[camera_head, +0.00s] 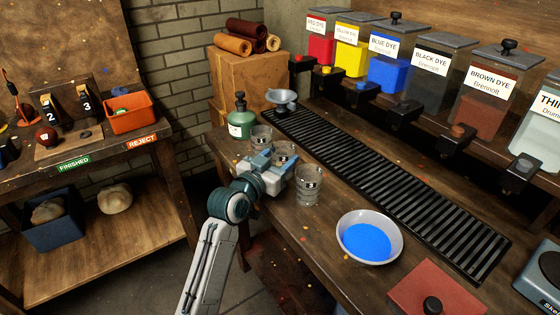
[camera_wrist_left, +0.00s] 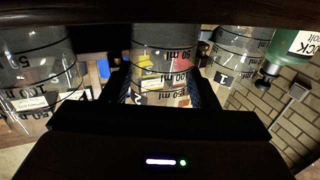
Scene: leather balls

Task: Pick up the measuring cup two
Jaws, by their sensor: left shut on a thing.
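Three clear measuring cups with black markings are in a row on the workbench. The middle cup (camera_head: 285,147) is between the fingers of my left gripper (camera_head: 276,165), which is shut on it and partly hides it. In the left wrist view, which looks upside down, the middle cup (camera_wrist_left: 165,62) sits between the two dark fingers (camera_wrist_left: 164,88). The near cup (camera_head: 309,187) and the far cup (camera_head: 262,136) stand on either side, apart from the gripper. All three look empty. I cannot tell whether the held cup is off the bench. My right gripper is not in view.
A green pump bottle (camera_head: 240,121) stands behind the far cup. A bowl of blue dye (camera_head: 369,237) is to the right, near a red pad (camera_head: 437,291). A black drip grate (camera_head: 400,200) runs below the dye dispensers.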

